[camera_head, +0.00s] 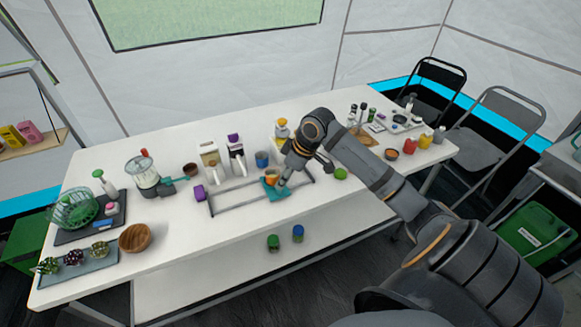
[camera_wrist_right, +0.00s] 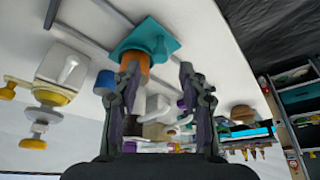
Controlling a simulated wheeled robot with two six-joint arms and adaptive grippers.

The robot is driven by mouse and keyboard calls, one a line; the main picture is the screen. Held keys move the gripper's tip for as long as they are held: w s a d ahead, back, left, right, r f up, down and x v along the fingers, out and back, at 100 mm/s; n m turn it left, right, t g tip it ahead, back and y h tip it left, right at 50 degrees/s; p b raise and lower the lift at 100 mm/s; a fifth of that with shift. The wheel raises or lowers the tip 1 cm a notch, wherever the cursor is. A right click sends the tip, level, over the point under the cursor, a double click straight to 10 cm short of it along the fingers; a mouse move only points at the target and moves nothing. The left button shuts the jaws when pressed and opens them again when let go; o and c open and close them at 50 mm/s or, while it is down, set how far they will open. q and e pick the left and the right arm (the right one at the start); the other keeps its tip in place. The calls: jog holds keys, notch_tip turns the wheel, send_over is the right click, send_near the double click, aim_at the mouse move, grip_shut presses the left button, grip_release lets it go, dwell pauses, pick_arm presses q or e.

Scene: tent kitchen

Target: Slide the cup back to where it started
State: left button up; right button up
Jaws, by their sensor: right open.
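An orange cup (camera_head: 271,177) stands at a teal square piece (camera_head: 268,192) on the white table, within a grey rail frame. In the right wrist view, the orange cup (camera_wrist_right: 133,60) shows just beyond one fingertip, beside the teal piece (camera_wrist_right: 165,42) with its raised round part. My right gripper (camera_head: 300,175) reaches down from the right, close to the cup. Its fingers (camera_wrist_right: 160,72) are apart with nothing gripped between them; I cannot tell whether one touches the cup. A blue cup (camera_head: 262,159) stands behind the orange one. My left gripper is not in view.
The grey rail frame (camera_head: 238,207) surrounds the area in front of the dispensers (camera_head: 210,158). A purple block (camera_head: 199,192) sits at its left and a green round item (camera_head: 340,173) at its right. The table front left of the frame is mostly clear, past a wooden bowl (camera_head: 135,238).

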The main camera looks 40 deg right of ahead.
jog(key=v, duration=0.8)
